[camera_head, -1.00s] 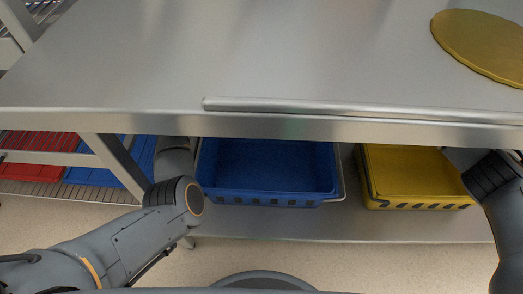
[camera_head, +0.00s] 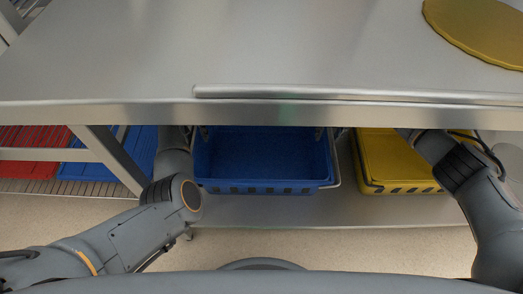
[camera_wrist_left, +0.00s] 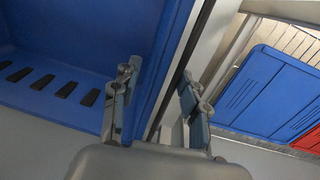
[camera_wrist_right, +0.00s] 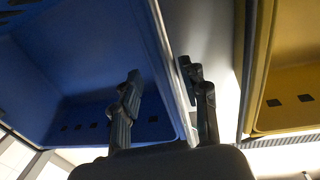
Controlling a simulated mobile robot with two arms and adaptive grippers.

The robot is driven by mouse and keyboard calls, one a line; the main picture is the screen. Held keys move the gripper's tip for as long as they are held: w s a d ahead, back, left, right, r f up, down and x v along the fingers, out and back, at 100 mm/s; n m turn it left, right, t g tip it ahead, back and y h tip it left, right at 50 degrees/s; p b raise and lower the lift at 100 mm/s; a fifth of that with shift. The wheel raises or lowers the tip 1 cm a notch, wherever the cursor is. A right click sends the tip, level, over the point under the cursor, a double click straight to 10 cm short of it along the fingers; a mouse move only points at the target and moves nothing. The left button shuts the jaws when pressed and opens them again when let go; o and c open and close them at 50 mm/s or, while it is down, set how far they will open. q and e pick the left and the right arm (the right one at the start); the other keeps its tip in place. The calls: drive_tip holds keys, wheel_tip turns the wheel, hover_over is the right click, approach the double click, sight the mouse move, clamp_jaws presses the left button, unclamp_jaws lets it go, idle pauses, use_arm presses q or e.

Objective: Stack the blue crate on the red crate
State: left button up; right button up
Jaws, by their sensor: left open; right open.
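The blue crate (camera_head: 262,187) stands on the shelf under the steel table, open at the top. My left gripper (camera_wrist_left: 158,80) is open at the crate's left side wall, one finger over the inside and one outside. My right gripper (camera_wrist_right: 160,75) is open at the crate's right side, with the rim and wire handle between its fingers. Neither is closed on the rim. In the head view the table edge hides most of both grippers. A red ribbed piece (camera_head: 32,145) lies at far left; I cannot tell whether it is the red crate's base or a lid.
A yellow crate (camera_head: 400,182) stands right of the blue one on the shelf. A flat blue ribbed piece (camera_head: 105,155) lies beside the red one on a rack. The table top (camera_head: 260,50) overhangs the crates. A table leg (camera_head: 112,160) stands left of my left arm.

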use_arm(q)
drive_tip(key=shift+d+f, duration=0.15)
drive_tip(key=shift+f, duration=1.05)
drive_tip(key=shift+d+f, duration=0.1)
drive_tip(key=shift+f, duration=1.1)
use_arm(e)
drive_tip(key=shift+a+f, duration=0.15)
drive_tip(key=shift+f, duration=1.05)
drive_tip(key=shift+a+f, duration=0.1)
drive_tip(key=shift+f, duration=1.1)
use_arm(q)
clamp_jaws()
use_arm(e)
clamp_jaws()
